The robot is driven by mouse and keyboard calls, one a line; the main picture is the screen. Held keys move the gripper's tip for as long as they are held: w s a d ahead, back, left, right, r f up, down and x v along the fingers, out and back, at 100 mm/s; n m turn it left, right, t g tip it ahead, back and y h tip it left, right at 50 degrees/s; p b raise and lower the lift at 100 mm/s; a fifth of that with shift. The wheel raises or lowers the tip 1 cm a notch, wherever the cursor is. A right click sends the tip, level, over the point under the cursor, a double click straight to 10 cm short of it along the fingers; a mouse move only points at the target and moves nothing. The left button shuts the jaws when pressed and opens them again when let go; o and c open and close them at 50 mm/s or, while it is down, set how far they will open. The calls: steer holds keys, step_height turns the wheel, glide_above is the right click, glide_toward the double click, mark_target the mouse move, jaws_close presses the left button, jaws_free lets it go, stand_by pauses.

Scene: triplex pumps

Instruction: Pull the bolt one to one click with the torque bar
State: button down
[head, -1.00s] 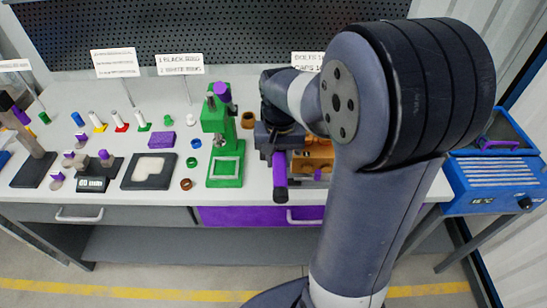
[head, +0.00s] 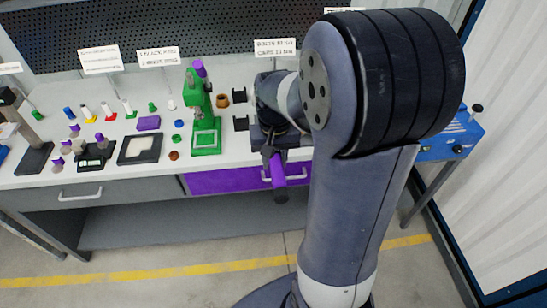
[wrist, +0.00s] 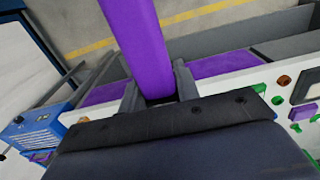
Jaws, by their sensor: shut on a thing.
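The torque bar shows as a purple handle (head: 277,170) hanging in front of the bench's front edge in the head view. It also fills the upper middle of the wrist view (wrist: 147,50). My gripper (head: 270,150) is shut on it, with a grey finger on each side of the bar in the wrist view (wrist: 158,92). Bolt one cannot be made out in either view. My arm covers the bench right of the gripper, and the pump does not show.
The bench top (head: 225,155) carries a green press (head: 200,115), a dark tray (head: 140,150) and several small coloured parts to the left. Below are a purple drawer (head: 220,180) and a grey drawer (head: 110,192). The floor in front is clear.

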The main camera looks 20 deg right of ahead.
steer(key=shift+f+b, duration=1.85)
steer(key=shift+f, duration=0.65)
steer(key=shift+a, duration=0.1)
steer(key=shift+w+a+m+p, duration=1.25)
steer(key=shift+w+a+m, duration=2.95)
steer(key=shift+a, duration=2.65)
steer(key=s+d+n+b, duration=0.1)
steer(key=s+d+n, duration=0.2)
steer(key=d+n, duration=0.1)
steer(key=shift+s+d, duration=0.35)
steer(key=shift+d, duration=0.2)
steer(key=shift+r, duration=0.2)
